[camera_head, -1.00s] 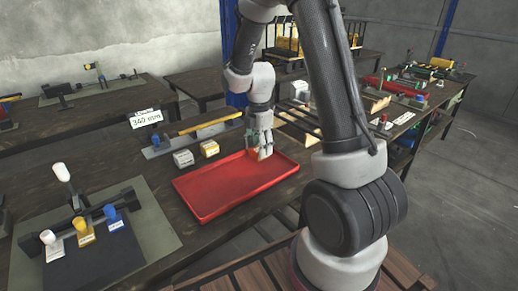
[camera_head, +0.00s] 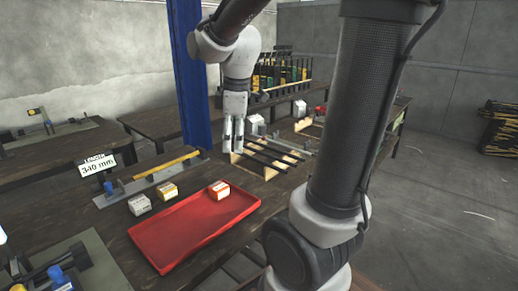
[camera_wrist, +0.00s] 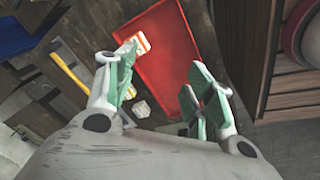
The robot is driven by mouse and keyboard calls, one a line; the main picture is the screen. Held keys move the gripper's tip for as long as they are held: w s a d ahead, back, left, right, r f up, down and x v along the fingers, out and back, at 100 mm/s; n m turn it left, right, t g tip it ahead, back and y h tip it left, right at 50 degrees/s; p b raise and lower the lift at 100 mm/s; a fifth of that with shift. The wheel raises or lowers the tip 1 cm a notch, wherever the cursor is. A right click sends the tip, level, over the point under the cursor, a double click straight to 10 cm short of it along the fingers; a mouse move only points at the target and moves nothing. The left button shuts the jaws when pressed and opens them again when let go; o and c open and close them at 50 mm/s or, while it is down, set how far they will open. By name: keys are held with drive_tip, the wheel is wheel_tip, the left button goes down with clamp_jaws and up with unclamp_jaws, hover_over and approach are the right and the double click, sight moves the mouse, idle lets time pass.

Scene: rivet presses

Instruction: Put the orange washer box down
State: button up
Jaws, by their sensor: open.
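The orange washer box (camera_head: 219,189), orange with a white label, rests in the far right end of the red tray (camera_head: 175,264). It also shows in the wrist view (camera_wrist: 141,42) at the tray's edge, beyond the left finger. My gripper (camera_head: 233,148) is raised beyond and slightly right of the box, apart from it, with nothing between its fingers. In the wrist view its green-padded fingers (camera_wrist: 158,88) are spread wide.
A white box (camera_head: 139,205) and a yellow-orange box (camera_head: 167,190) stand on the bench left of the tray. Behind them is a fixture with a yellow bar (camera_head: 176,161) and a 340 mm sign (camera_head: 97,165). Most of the tray is empty.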

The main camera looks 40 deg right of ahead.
drive_tip(key=s+r+m+t, duration=0.2)
drive_tip(key=s+m, duration=0.9)
drive_tip(key=s, duration=0.2)
drive_tip(key=shift+s+r, duration=0.15)
drive_tip(key=shift+s, duration=0.15)
